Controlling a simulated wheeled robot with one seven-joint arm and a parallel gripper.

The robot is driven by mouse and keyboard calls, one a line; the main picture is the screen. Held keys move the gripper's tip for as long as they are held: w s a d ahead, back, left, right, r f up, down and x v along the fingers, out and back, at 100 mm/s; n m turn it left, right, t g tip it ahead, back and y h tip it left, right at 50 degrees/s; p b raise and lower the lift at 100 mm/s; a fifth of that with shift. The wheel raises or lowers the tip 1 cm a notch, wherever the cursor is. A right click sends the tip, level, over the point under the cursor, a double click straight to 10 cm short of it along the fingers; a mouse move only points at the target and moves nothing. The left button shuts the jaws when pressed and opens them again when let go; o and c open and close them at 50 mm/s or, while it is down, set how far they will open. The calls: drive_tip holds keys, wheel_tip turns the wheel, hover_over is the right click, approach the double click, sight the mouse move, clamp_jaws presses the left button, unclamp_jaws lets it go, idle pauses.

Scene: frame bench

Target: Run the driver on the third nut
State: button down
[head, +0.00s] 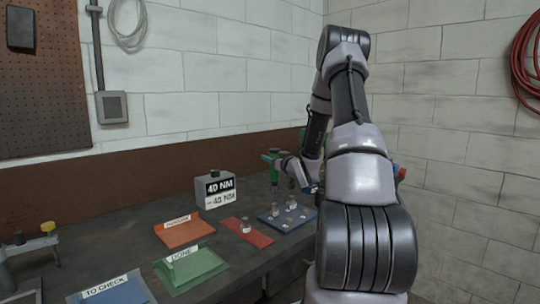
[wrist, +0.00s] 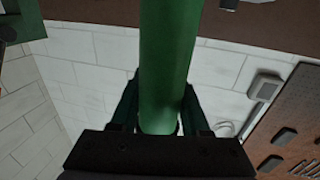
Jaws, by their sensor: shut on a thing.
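My gripper (wrist: 160,118) is shut on the green driver, whose thick green body (wrist: 168,55) runs up between the two fingers in the wrist view. I cannot tell which is the third nut, or whether the driver's tip touches one. My arm hides part of the area on the right.
A grey block marked 40 NM (head: 214,188) stands behind. A red mat (head: 262,240) holds a metal piece (head: 245,226). Orange (head: 185,236), green DONE (head: 195,266) and blue TO CHECK (head: 118,294) trays lie left. A yellow-topped fixture (head: 48,228) stands far left.

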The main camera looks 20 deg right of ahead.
sight(271, 170)
drive_tip(key=shift+f, duration=2.25)
drive_tip(key=shift+s+f, duration=0.1)
drive_tip(key=shift+f, duration=0.4)
idle(1.2)
